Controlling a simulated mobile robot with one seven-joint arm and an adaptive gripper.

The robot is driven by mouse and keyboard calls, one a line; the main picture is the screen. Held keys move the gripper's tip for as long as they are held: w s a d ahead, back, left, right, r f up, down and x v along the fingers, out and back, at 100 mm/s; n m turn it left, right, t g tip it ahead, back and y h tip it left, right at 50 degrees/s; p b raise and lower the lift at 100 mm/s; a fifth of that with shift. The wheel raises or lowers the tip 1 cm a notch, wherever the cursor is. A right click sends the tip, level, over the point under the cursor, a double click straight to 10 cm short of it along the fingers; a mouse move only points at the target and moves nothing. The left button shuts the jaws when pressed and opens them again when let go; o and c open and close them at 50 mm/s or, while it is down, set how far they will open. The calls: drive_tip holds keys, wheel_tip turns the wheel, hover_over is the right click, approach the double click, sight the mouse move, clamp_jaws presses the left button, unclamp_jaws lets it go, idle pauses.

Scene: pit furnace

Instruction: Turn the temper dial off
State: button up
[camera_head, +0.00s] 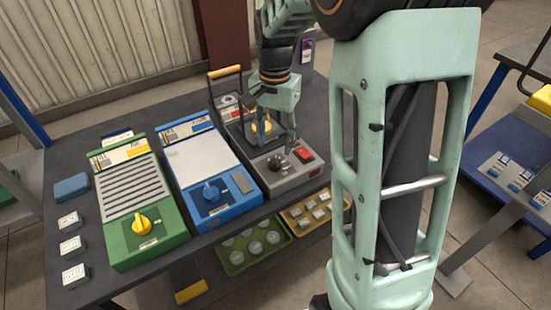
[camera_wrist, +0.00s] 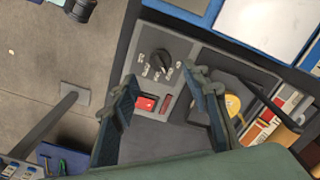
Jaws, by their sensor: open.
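A grey unit (camera_head: 292,172) stands at the right of the bench with a black dial (camera_head: 277,162) and a red switch (camera_head: 304,154). The wrist view shows this black dial (camera_wrist: 158,59) with markings around it, too small to read. A blue unit (camera_head: 215,170) has a blue dial (camera_head: 211,192), and a green unit (camera_head: 158,240) has a yellow dial (camera_head: 141,224). I cannot read which dial is labelled temper. My gripper (camera_head: 277,138) is open and empty above the grey unit, its fingers (camera_wrist: 163,88) apart and not on the dial.
A tall handle (camera_head: 225,71) rises at the back of the grey unit, near my gripper. Small labelled blocks (camera_head: 71,246) lie at the bench's left. Green (camera_head: 237,262) and yellow (camera_head: 296,225) trays sit below the front edge. A blue table stands at right.

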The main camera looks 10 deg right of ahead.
sight(275, 159)
wheel_tip(275, 159, down, 7)
drive_tip(key=shift+b, duration=0.7)
drive_tip(key=c, duration=1.2)
drive_tip(key=shift+o, duration=0.2)
drive_tip(key=n+p, duration=0.1)
drive_tip(key=n, duration=0.2)
drive_tip(key=shift+w+r+p, duration=0.1)
drive_tip(key=shift+r+p, duration=0.05)
drive_tip(key=shift+p, duration=0.2)
drive_tip(key=shift+n+p, duration=0.75)
drive_tip(key=shift+n, duration=1.75)
